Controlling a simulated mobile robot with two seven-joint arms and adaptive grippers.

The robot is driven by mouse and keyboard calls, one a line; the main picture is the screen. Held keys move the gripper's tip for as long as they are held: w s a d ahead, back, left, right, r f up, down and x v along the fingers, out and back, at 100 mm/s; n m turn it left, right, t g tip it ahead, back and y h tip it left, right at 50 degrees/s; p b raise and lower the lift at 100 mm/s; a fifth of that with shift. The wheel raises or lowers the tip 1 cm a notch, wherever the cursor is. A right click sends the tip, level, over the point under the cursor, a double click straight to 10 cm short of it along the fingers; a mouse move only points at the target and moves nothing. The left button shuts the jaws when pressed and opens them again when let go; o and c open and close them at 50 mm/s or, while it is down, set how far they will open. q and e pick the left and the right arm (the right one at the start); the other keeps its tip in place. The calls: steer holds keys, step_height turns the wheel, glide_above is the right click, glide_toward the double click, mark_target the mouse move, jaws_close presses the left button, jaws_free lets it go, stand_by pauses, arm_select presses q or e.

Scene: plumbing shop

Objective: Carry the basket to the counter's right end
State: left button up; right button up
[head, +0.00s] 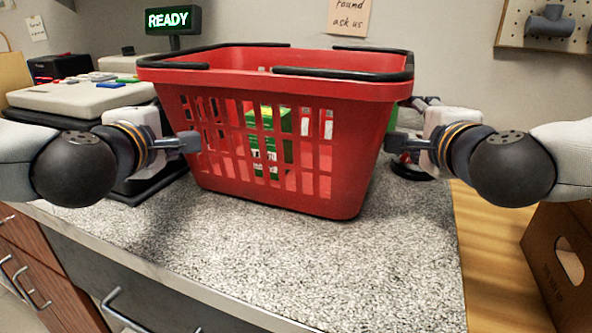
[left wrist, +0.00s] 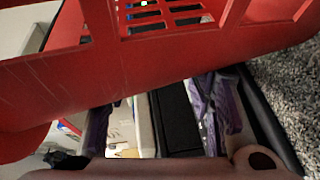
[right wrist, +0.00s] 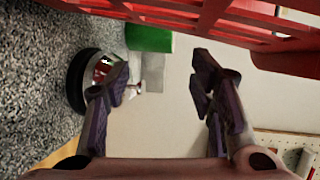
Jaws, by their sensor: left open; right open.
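The red basket (head: 345,150) stands upright in the middle of the grey speckled counter (head: 270,250). Its two black handles lie folded on the rim. A green and yellow package (head: 265,143) shows through its slots. My left gripper (head: 190,142) is open at the basket's left wall; in the left wrist view the red wall (left wrist: 150,75) passes above its fingers. My right gripper (head: 393,142) is open at the right wall, and its spread fingers show in the right wrist view (right wrist: 160,95) below the basket's slotted side (right wrist: 235,22). Whether either gripper touches the basket is unclear.
The counter's right end (head: 455,270) is clear at the front, with a wooden surface (head: 495,265) beyond it. A cardboard box (head: 560,250) stands at far right. A scale-like device (head: 85,98) and a READY display (head: 170,20) are at left. A dark round object (right wrist: 80,80) lies behind my right gripper.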

arm_select(q)
steer(key=shift+s+d+f, duration=0.2)
steer(key=shift+d, duration=0.55)
arm_select(e)
steer(key=shift+s+a+f, duration=0.1)
steer(key=shift+a+f, duration=0.15)
steer(key=shift+a, duration=0.15)
arm_select(q)
steer(key=a, duration=0.2)
steer(key=shift+a, duration=0.4)
arm_select(e)
steer(key=d, duration=0.3)
arm_select(q)
steer(key=o, duration=0.5)
steer(key=shift+a+f, duration=0.1)
steer(key=shift+a, duration=0.5)
arm_select(e)
steer(key=shift+d, duration=0.6)
steer(key=o, duration=0.5)
arm_select(q)
steer(key=shift+a, duration=0.1)
steer(key=shift+f, duration=0.1)
